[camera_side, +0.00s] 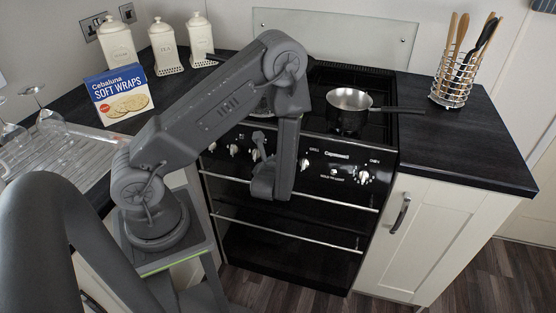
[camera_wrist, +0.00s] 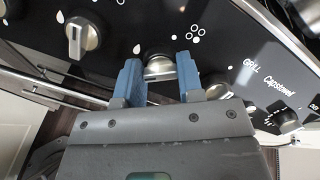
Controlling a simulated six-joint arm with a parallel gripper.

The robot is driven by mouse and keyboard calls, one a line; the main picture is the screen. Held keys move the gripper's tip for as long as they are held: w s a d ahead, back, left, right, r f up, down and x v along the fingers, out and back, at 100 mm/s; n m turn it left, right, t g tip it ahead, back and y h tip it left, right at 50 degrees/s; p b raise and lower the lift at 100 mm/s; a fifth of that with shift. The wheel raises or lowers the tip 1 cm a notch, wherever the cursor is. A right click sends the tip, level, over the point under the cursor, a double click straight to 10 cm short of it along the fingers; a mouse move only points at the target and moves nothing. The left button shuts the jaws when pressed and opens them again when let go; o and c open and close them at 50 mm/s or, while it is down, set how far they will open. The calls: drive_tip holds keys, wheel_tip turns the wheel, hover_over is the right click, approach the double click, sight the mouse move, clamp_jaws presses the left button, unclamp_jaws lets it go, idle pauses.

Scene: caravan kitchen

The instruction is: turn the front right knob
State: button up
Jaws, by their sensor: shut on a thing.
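In the wrist view, my gripper (camera_wrist: 160,72) has its two blue fingers on either side of a round metal knob (camera_wrist: 159,67) on the black cooker panel. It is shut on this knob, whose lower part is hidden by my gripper. A flame-drop mark is just left of the knob, and a symbol of several small circles is above and right. In the side view, my gripper (camera_side: 259,143) is at the middle of the cooker's front panel (camera_side: 345,160), and my arm hides the held knob.
In the wrist view, other knobs stand close by on the left (camera_wrist: 83,38) and right (camera_wrist: 218,88). A saucepan (camera_side: 350,112) sits on the hob's front right, its handle pointing right. Oven rails (camera_side: 330,202) run below the panel. Canisters and a wraps box (camera_side: 118,95) are on the left worktop.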

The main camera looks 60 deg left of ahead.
drive_tip(key=shift+m+t, duration=0.6)
drive_tip(key=shift+m, duration=3.4)
drive_tip(key=o, duration=0.9)
drive_tip(key=v, duration=1.3)
drive_tip(key=shift+s+d+r, duration=0.15)
drive_tip(key=shift+s+r, duration=0.15)
drive_tip(key=shift+s, duration=0.05)
